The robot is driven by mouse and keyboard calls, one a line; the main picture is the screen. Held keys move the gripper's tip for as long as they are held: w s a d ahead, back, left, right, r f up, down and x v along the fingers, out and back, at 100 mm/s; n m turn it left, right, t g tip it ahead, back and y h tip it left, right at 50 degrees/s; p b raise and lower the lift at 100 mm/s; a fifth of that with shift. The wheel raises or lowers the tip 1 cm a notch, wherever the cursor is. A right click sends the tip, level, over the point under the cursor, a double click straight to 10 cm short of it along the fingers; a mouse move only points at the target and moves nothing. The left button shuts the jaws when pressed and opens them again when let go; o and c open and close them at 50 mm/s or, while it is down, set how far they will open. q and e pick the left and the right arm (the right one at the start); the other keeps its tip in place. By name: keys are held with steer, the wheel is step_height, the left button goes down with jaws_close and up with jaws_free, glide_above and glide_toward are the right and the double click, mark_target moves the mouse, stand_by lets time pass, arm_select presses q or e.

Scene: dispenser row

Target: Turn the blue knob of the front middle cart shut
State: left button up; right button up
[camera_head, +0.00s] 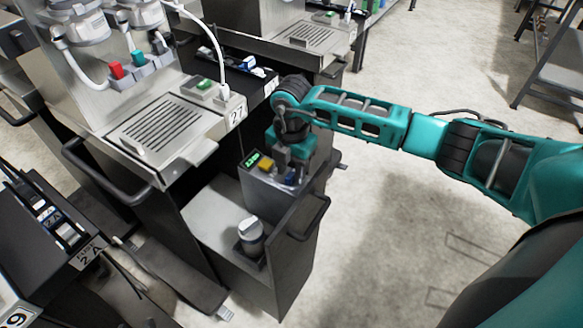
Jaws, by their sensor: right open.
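The cart (215,220) stands in the middle of the head view. On its right side is a grey box (262,190) with a lit green display (252,160) and a yellow button (267,165). The blue knob (291,179) shows as a small blue patch on this box, right of the yellow button. My right gripper (287,170) points down over the knob, with its jaws open. The gripper hides much of the knob, and I cannot tell whether the fingers touch it. The knob's turn position cannot be read. My left gripper is not in view.
A metal dispenser with a slotted drip tray (160,125) and a label reading 27 stands on the cart. A white-capped cylinder (250,232) sits on the cart's lower shelf. Black handles (308,217) stick out. Another cart (40,250) is at the left. Clear floor (400,240) lies at the right.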

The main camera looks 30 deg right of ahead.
mark_target(292, 174)
step_height(292, 174, up, 12)
steer(key=shift+r, duration=0.2)
stand_by(0.6)
